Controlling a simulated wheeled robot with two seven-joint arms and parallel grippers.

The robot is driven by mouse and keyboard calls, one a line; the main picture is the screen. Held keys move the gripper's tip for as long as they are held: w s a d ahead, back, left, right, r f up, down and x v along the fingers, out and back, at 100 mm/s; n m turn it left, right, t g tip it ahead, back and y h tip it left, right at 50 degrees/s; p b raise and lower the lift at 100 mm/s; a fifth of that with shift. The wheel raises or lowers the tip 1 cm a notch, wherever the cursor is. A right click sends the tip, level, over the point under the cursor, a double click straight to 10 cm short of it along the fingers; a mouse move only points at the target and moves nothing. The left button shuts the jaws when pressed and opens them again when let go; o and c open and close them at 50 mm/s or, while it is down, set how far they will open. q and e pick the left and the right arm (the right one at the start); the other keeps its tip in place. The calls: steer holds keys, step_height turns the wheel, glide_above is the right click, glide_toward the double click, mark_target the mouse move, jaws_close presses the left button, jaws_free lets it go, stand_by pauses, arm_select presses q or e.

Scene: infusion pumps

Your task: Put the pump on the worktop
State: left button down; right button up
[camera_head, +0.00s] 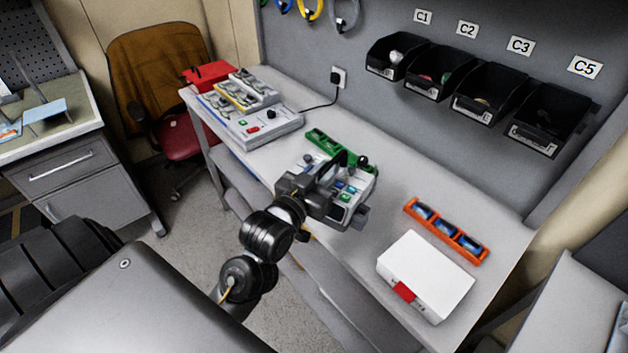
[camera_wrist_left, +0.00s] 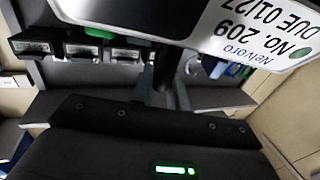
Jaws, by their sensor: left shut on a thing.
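The pump (camera_head: 352,194) is a pale grey unit with a dark handle and blue and green buttons. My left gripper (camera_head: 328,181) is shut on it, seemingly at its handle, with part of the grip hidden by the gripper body. The pump is over the front middle part of the worktop (camera_head: 385,215); I cannot tell whether it touches the surface. In the left wrist view, a white side of the pump (camera_wrist_left: 225,28) with an upside-down label, "No. 209", fills the top. My right gripper is not in view.
A green tray (camera_head: 322,141) lies close behind the pump. An orange tray (camera_head: 447,230) with blue items and a white box (camera_head: 425,274) with a red tab are to the right. A charging rack (camera_head: 250,118) stands at the far left. Black bins (camera_head: 487,93) hang on the wall.

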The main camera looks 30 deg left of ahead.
arm_select(q)
steer(key=a+r+n+y+p, duration=0.1)
steer(key=a+r, duration=0.2)
steer(key=a, duration=0.3)
steer(key=a+r+y, duration=0.1)
steer(key=a+r, duration=0.2)
steer(key=a, duration=0.2)
steer(key=w+a+f+b, duration=0.4)
steer(key=w+a+f, duration=0.5)
steer(key=w+f, duration=0.2)
steer(key=shift+f, duration=0.75)
steer(key=c, duration=1.7)
jaws_free()
steer(key=shift+d+f, duration=0.1)
steer(key=shift+f, duration=0.1)
steer(key=shift+c, duration=0.2)
steer(key=o, duration=0.4)
steer(key=shift+s, duration=0.1)
